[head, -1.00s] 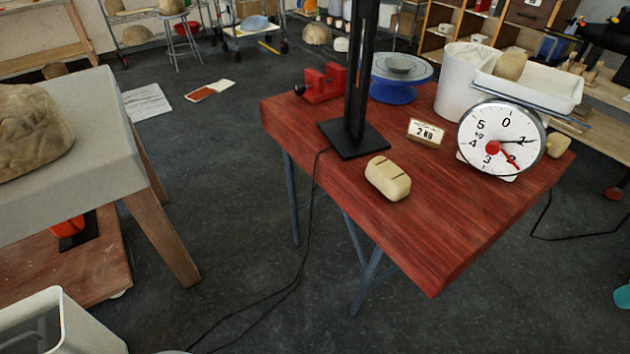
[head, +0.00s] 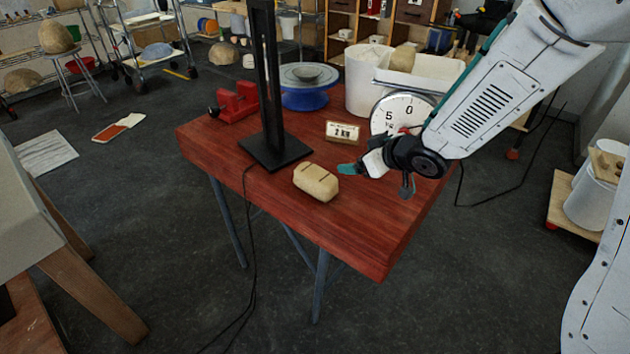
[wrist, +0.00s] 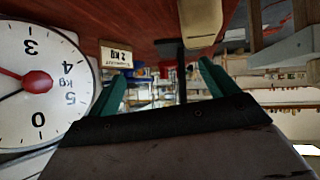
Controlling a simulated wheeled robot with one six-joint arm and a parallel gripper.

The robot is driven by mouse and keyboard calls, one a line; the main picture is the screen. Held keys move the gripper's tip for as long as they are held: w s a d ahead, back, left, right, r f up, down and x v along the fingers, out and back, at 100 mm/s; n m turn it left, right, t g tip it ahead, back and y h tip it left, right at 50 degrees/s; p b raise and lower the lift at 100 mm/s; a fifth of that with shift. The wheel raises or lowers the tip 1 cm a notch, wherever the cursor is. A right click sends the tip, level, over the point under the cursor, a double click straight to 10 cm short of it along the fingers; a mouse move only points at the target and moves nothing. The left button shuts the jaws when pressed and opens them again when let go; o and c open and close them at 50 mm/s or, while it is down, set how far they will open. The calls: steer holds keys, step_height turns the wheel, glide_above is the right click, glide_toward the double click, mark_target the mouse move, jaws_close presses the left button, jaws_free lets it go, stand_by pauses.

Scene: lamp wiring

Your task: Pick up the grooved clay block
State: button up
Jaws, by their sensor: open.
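The grooved clay block (head: 316,182) is a rounded tan block with dark slots in its top. It lies on the red wooden table, in front of the black stand's base. In the wrist view the clay block (wrist: 200,22) shows at the top edge, partly cut off. My gripper (head: 352,168) is just right of the block in the head view, apart from it. In the wrist view its teal fingers (wrist: 160,82) are spread with nothing between them. The far finger is mostly hidden in the head view.
A black upright stand (head: 274,150) rises behind the block. A "2 KG" sign (head: 343,131) and a dial scale (head: 388,113) stand near my gripper; my arm partly hides the scale. A red vise (head: 236,101) is farther back. The table's front (head: 345,240) is clear.

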mark_target(314, 171)
steer(key=a+f+y, duration=0.1)
steer(key=a+f+n+y, duration=0.1)
steer(key=a, duration=0.1)
steer(key=s+a+f+g+y, duration=0.1)
steer(key=a, duration=0.1)
steer(key=shift+s+a+f+n, duration=0.1)
steer(key=shift+f+n, duration=0.1)
steer(key=shift+n, duration=0.1)
steer(key=shift+a+f, duration=0.15)
steer(key=shift+a, duration=0.15)
steer(key=x, duration=0.7)
steer(key=shift+a, duration=0.25)
steer(key=c, duration=1.5)
jaws_close()
steer(key=shift+r, duration=0.25)
